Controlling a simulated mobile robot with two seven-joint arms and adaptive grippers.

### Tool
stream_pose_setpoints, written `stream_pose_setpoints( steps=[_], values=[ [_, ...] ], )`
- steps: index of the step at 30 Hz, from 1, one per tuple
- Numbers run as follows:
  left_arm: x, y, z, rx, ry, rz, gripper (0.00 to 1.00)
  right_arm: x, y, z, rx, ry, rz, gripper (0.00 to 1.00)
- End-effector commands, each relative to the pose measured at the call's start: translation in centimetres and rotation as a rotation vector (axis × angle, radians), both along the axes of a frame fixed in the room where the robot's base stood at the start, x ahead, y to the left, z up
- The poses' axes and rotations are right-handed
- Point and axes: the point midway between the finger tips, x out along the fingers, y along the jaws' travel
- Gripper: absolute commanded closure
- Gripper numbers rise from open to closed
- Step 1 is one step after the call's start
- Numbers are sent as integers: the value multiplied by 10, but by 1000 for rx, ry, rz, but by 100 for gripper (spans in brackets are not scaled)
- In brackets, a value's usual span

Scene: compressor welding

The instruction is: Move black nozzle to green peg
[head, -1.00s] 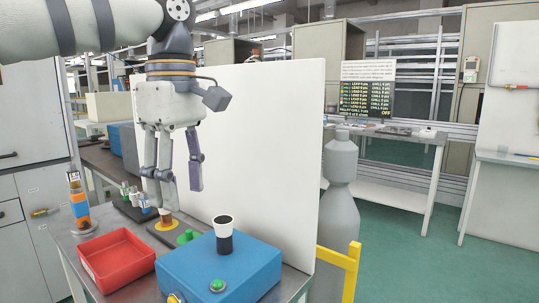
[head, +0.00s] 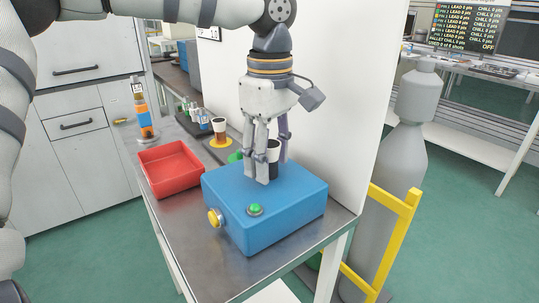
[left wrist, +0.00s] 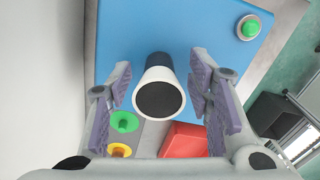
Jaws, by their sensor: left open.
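The black nozzle (head: 273,160), a dark cup with a white rim, stands upright on top of the blue box (head: 300,200). My left gripper (head: 268,178) is open and points down over the box, its fingers on both sides of the nozzle. In the left wrist view the nozzle (left wrist: 160,98) sits between the open fingers, with gaps on both sides. My right gripper is not in view.
A brown nozzle (head: 219,129) with a white rim stands on the yellow peg (head: 219,143). A red tray (head: 170,168) lies left of the box. A white panel (head: 350,100) stands close behind the box. Small bottles (head: 190,115) stand at the back.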

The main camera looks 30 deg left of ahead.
Motion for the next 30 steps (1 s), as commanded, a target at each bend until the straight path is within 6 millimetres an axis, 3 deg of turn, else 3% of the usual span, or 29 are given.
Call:
stream_pose_setpoints(
  steps=[8, 14, 16, 17, 20, 23, 24, 26, 30],
  values=[
    [0, 0, -3, 0, 1, 0, 53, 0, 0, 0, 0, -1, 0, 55],
    [0, 0, -2, 0, 1, 0, 99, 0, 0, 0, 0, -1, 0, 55],
    [0, 0, -2, 0, 1, 0, 100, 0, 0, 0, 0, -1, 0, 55],
    [0, 0, -2, 0, 1, 0, 80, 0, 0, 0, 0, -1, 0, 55],
    [0, 0, -2, 0, 1, 0, 100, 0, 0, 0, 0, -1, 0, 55],
    [0, 0, -2, 0, 1, 0, 100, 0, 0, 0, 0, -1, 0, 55],
    [0, 0, -2, 0, 1, 0, 87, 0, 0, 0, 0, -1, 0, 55],
    [0, 0, -2, 0, 1, 0, 100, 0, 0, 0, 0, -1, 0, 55],
    [0, 0, -2, 0, 1, 0, 100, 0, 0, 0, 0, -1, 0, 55]
  ],
)
